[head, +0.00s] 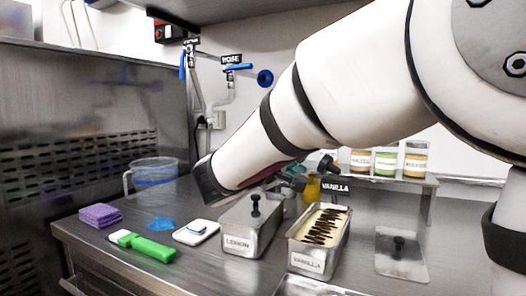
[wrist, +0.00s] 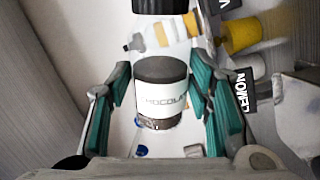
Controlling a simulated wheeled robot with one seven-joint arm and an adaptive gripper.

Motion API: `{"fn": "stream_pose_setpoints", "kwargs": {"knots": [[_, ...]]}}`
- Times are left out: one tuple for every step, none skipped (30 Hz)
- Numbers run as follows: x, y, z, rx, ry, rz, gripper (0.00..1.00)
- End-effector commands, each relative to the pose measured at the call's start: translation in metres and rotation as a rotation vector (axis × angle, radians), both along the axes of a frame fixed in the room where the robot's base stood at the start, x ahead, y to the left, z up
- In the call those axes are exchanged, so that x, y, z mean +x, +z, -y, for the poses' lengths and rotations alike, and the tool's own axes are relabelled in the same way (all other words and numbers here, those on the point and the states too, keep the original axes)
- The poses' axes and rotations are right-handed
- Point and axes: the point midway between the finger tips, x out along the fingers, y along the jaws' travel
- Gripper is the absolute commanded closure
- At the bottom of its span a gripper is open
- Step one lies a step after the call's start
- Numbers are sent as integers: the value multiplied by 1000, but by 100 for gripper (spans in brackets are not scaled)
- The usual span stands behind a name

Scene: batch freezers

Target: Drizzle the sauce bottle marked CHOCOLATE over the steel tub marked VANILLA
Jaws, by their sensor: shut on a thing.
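My gripper (wrist: 163,98) is shut on the sauce bottle (wrist: 160,72), with a teal pad on each side. The bottle's white label reads "CHOCOLA", its end cut off by the curve. The steel tub marked VANILLA (head: 307,262) stands open on the counter. Its pale filling carries dark zigzag lines of sauce along most of its length. I cannot tell whether sauce is flowing now.
A lidded LEMON tub (head: 240,243) stands left of the VANILLA tub. A loose steel lid (head: 402,262) lies to the right. A green-handled scraper (head: 145,246), white scale (head: 196,232), purple cloth (head: 100,215) and clear jug (head: 153,172) are left. Jars (head: 385,163) line the back shelf.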

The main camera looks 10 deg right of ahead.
Motion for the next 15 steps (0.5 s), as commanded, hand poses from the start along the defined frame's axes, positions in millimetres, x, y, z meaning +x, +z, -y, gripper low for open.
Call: {"fn": "stream_pose_setpoints", "kwargs": {"knots": [[0,1,0,-2,0,-1,83],[0,0,0,-3,0,-1,83],[0,0,0,-2,0,-1,83],[0,0,0,-2,0,-1,83],[0,0,0,-2,0,-1,83],[0,0,0,-1,0,0,83],[0,0,0,-1,0,0,83],[0,0,0,-2,0,-1,83],[0,1,0,-4,0,-3,83],[0,1,0,-7,0,-6,83],[0,2,0,-11,0,-10,83],[0,3,0,-19,0,-18,83],[0,4,0,-25,0,-24,83],[0,5,0,-33,0,-32,83],[0,6,0,-41,0,-41,83]]}}
